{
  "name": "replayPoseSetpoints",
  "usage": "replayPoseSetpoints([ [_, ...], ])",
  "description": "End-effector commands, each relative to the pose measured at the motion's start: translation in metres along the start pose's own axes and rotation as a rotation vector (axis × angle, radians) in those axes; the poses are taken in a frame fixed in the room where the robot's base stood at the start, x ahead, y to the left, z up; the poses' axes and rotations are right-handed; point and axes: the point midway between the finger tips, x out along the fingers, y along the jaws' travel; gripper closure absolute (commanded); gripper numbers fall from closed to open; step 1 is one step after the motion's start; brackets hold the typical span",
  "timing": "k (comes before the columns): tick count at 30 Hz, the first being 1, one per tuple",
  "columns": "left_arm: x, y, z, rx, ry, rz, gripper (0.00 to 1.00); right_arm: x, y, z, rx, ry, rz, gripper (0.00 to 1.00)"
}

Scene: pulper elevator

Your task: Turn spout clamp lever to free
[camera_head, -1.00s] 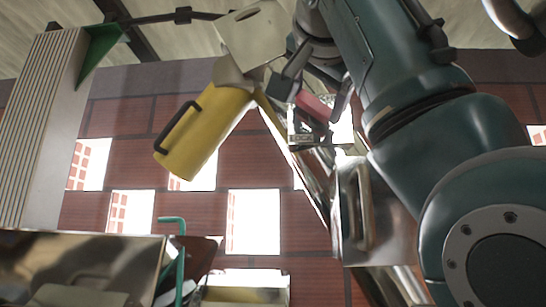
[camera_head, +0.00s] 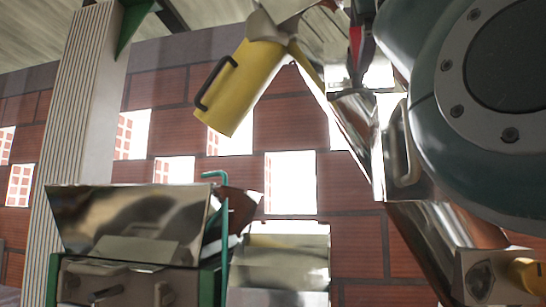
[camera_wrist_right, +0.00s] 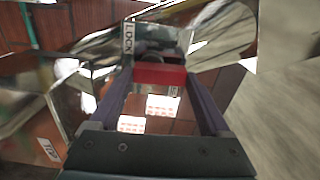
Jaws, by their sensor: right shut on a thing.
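The red clamp lever (camera_wrist_right: 160,75) lies between the fingers of my right gripper (camera_wrist_right: 158,82) in the right wrist view, and the gripper is shut on it. A LOCK label (camera_wrist_right: 129,38) shows beyond it at upper left; a second label (camera_wrist_right: 173,89) by the lever is too small to read. In the head view a narrow red piece (camera_head: 356,42) stands nearly upright at the top, above the metal spout housing (camera_head: 360,120). My right arm hides much of that area. My left gripper is not in view.
A yellow cylinder (camera_head: 240,85) with a black handle hangs left of the lever. A metal box (camera_head: 125,225) and a teal bent pipe (camera_head: 222,225) stand at lower left. A striped column (camera_head: 85,110) rises at left. The brick wall (camera_head: 340,180) has bright openings.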

Motion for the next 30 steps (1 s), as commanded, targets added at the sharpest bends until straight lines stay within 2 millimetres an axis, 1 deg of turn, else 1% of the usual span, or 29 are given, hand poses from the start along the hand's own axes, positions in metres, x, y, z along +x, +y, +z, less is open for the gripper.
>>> replayPoseSetpoints([
  [7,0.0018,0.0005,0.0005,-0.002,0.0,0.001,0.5,-0.0003,0.0003,-0.0021,0.061,0.004,0.0,0.74],
  [21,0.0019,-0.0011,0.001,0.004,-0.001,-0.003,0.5,-0.0003,0.0,-0.0028,0.074,0.005,0.0,0.74],
  [22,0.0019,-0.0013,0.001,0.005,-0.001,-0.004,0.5,-0.0002,0.0,-0.0028,0.074,0.005,0.0,0.16],
  [26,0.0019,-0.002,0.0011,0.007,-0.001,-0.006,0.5,-0.0002,0.0,-0.0024,0.073,0.004,0.0,0.01],
  [30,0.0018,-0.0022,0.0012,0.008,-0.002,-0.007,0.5,-0.0001,0.0,-0.0019,0.071,0.003,0.0,0.0],
])
